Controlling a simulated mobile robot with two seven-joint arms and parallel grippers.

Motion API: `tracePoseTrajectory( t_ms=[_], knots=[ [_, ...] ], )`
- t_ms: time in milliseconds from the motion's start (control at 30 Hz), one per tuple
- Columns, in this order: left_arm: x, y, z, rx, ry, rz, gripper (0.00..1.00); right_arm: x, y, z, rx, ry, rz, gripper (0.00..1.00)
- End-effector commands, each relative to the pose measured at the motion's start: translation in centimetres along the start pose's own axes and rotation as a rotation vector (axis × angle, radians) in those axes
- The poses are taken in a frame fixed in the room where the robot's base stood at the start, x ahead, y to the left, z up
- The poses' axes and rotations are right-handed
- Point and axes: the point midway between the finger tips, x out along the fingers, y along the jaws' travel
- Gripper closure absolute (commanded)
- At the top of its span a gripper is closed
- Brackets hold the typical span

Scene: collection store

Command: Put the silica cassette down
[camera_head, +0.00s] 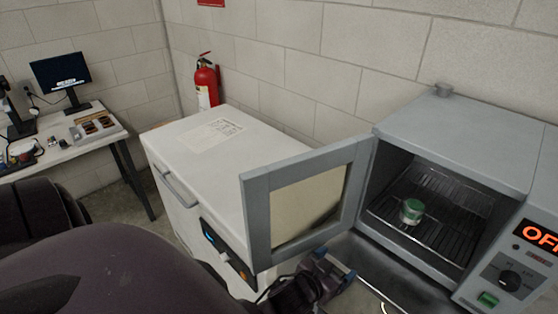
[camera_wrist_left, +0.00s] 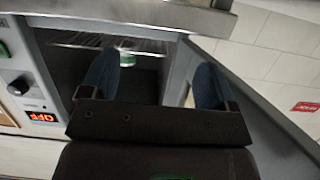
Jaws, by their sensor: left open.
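The silica cassette (camera_head: 411,211), a small round tin with a green top and a pale band, sits upright on the wire rack (camera_head: 440,235) inside the open oven. In the left wrist view the cassette (camera_wrist_left: 127,60) shows between the fingers but beyond them, partly cut off by the near finger. My left gripper (camera_head: 334,272) is open and empty, below and in front of the oven opening near the lower edge of the door. Its two blue fingers (camera_wrist_left: 153,82) stand apart. My right gripper is not in view.
The oven door (camera_head: 255,215) stands open to the left of the opening, close above my left gripper. The oven's control panel (camera_head: 510,275) reads OFF. A white chest freezer (camera_head: 225,150) stands left of the door. A desk (camera_head: 75,145) with a monitor is far left.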

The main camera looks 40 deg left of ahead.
Motion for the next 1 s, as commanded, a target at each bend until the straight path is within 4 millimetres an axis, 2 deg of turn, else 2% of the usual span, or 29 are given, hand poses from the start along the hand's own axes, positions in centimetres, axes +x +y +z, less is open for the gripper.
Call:
tracePoseTrajectory(
  t_ms=[33,200,300,400,533,867,900,1000],
  knots=[
    [-1.8,-0.9,2.4,0.001,-0.054,-0.011,0.19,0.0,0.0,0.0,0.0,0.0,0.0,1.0],
    [-6.9,-3.3,7.9,0.019,-0.193,-0.027,0.19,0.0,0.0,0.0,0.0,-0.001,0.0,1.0],
    [-9.3,-4.2,10.1,0.028,-0.25,-0.029,0.19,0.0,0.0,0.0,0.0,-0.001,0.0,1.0],
    [-10.8,-4.8,11.2,0.035,-0.283,-0.03,0.19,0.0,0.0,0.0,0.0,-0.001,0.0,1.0],
    [-11.5,-5.0,11.8,0.038,-0.298,-0.029,0.19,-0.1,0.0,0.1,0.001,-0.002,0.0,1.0],
    [-11.3,-4.9,12.1,0.039,-0.294,-0.028,0.19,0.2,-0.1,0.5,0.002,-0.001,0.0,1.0],
    [-11.1,-4.9,12.3,0.039,-0.291,-0.028,0.2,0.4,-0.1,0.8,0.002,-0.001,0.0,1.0],
    [-10.9,-4.9,12.4,0.04,-0.288,-0.028,0.36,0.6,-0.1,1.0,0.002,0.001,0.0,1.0]
  ],
)
